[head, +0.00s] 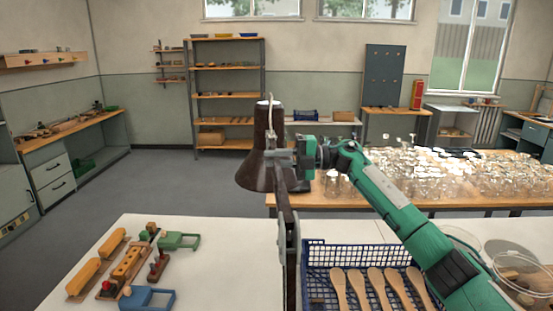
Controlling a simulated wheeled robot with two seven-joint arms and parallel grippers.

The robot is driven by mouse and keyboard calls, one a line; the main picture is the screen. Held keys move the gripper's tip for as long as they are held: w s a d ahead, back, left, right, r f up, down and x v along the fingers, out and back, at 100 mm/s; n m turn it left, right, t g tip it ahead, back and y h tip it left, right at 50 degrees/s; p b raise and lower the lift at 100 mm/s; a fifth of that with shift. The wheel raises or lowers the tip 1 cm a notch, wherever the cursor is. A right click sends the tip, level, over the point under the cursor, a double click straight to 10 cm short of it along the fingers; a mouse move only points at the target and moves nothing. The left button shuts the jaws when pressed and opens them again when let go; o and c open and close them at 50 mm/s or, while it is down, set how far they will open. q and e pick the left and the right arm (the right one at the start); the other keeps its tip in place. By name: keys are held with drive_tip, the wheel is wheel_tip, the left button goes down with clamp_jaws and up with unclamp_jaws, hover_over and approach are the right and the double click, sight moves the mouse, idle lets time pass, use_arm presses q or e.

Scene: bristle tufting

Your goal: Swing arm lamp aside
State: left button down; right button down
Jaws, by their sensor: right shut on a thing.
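The arm lamp has a dark brown conical shade (259,172) that hangs in the middle of the head view, with a pale cord at its top. Its dark arm (289,232) runs down from beside the shade to the white table. My right gripper (281,157), on the green arm coming in from the lower right, is shut on the lamp at the right side of the shade. The fingertips are small and partly merge with the lamp, so the exact part held is unclear. My left gripper is not in view.
A blue mesh basket (313,256) with several wooden brush handles stands right of the lamp arm. Wooden blocks and coloured holders lie on the white table (228,247) at left. Many glass jars (450,172) crowd the bench behind. The table's middle left is clear.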

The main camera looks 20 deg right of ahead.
drive_tip(key=c, duration=1.4)
unclamp_jaws()
drive_tip(key=shift+d, duration=0.15)
drive_tip(key=shift+b+v, duration=2.6)
drive_tip(key=shift+v, duration=4.25)
drive_tip(key=shift+s, duration=0.1)
